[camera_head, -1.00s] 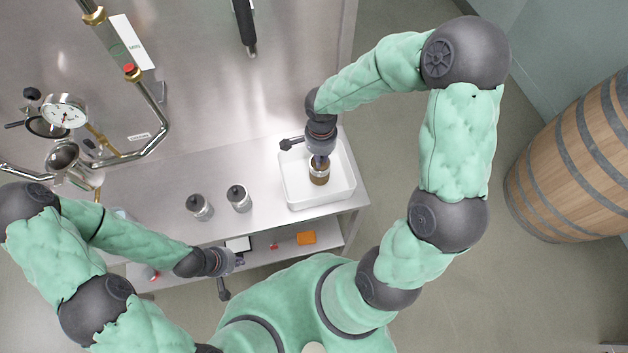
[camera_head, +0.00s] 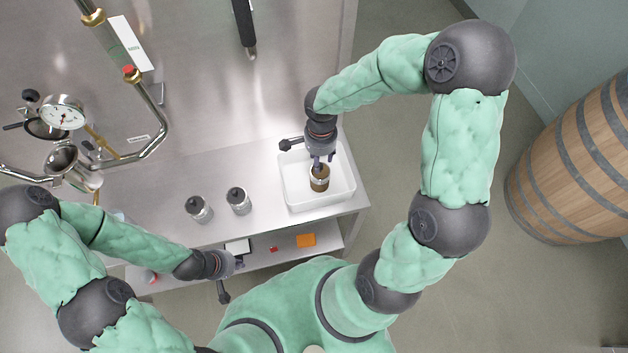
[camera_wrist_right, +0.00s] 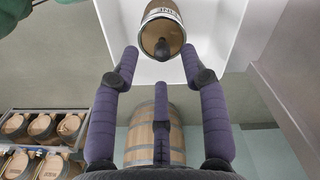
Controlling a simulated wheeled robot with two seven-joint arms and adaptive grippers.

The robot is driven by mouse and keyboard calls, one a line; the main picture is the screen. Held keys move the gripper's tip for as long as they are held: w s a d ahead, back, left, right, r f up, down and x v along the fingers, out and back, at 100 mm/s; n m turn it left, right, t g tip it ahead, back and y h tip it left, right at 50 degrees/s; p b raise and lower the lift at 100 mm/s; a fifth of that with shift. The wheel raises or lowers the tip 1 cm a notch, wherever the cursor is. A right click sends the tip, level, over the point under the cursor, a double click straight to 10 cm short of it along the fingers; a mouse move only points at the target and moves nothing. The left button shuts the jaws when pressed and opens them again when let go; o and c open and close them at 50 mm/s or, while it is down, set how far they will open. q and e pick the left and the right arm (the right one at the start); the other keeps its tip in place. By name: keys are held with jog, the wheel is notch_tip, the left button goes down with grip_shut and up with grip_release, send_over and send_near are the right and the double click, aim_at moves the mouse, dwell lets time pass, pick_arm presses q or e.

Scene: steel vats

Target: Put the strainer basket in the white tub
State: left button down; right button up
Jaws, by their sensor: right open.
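The white tub (camera_head: 293,196) is a rectangular open tray at the right end of the steel bench. The strainer basket (camera_head: 319,184), a small brown cylinder with a pale rim band, stands inside it. In the right wrist view the basket (camera_wrist_right: 160,33) shows a dark knob, with the white tub around it. My right gripper (camera_head: 322,160) is over the tub, just above and behind the basket; its fingers (camera_wrist_right: 160,60) are spread and apart from it. My left gripper (camera_head: 239,262) hangs low in front of the bench; its fingers are too small to read.
Two steel canisters with dark knobs, left (camera_head: 199,209) and right (camera_head: 239,200), stand on the bench left of the tub. Pipes and a gauge (camera_head: 62,113) are at the left. A barrel (camera_head: 570,165) stands at the right.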

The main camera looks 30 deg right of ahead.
notch_tip(320, 180, up, 11)
jog(key=shift+f, duration=0.15)
pick_arm(q)
jog(key=shift+s, duration=0.15)
pick_arm(e)
jog(key=shift+s+f, duration=0.1)
dwell(0.4)
